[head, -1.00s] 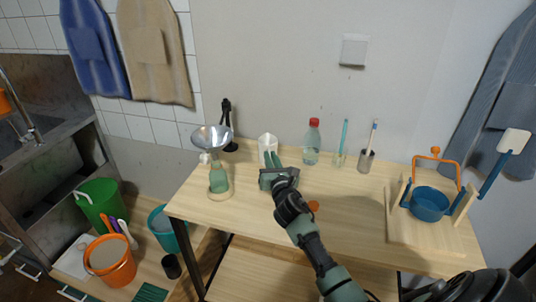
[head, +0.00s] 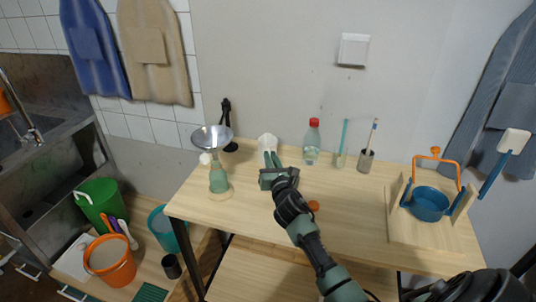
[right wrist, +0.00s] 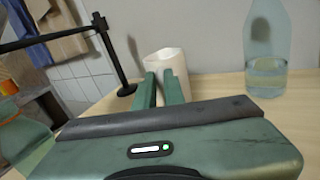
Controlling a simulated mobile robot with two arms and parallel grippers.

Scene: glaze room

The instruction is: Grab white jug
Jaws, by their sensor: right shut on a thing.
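The white jug (head: 267,143) stands upright on the wooden table, near the wall. My right gripper (head: 272,159) reaches it from the front, and its two green fingers are shut on the jug, low on its near side. In the right wrist view the jug (right wrist: 168,62) rises just beyond the fingertips (right wrist: 160,82). The exact part between the fingertips is hard to see. My left gripper is not in view.
A red-capped bottle (head: 312,145) stands right. An orange item (head: 314,206) lies in front. The table's front middle is mostly clear.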

